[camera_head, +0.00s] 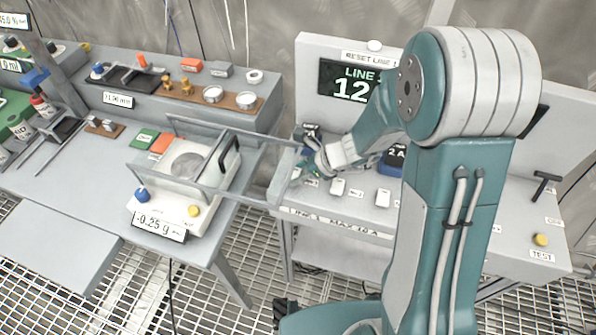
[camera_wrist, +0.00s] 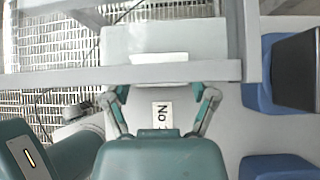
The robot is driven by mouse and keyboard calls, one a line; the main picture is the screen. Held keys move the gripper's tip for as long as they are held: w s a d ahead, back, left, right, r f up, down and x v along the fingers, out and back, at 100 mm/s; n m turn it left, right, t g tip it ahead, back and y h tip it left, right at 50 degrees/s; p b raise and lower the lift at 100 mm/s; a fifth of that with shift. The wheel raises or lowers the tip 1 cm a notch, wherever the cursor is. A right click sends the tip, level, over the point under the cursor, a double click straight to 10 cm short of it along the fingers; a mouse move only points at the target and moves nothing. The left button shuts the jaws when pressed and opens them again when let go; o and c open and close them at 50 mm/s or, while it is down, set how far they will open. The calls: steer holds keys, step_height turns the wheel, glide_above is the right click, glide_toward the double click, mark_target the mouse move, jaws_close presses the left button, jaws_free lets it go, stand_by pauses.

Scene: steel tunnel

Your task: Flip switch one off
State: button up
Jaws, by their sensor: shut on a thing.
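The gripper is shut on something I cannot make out. Any switch directly under the gripper is hidden, so I cannot tell switch one's position.
A clear-sided grey frame (camera_head: 275,187) extends from the scale (camera_head: 160,215) close to my gripper, and its bar (camera_wrist: 60,80) crosses the wrist view. A screen (camera_head: 348,80) stands behind. Blue blocks (camera_wrist: 275,166) stand right. A yellow button (camera_head: 540,239) is far right.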

steer(key=shift+n+t, duration=0.3)
steer(key=shift+t, duration=0.3)
steer(key=o, duration=1)
steer(key=shift+a, duration=0.15)
steer(key=v, duration=1.2)
steer(key=shift+a+r, duration=0.1)
steer(key=shift+a, duration=0.05)
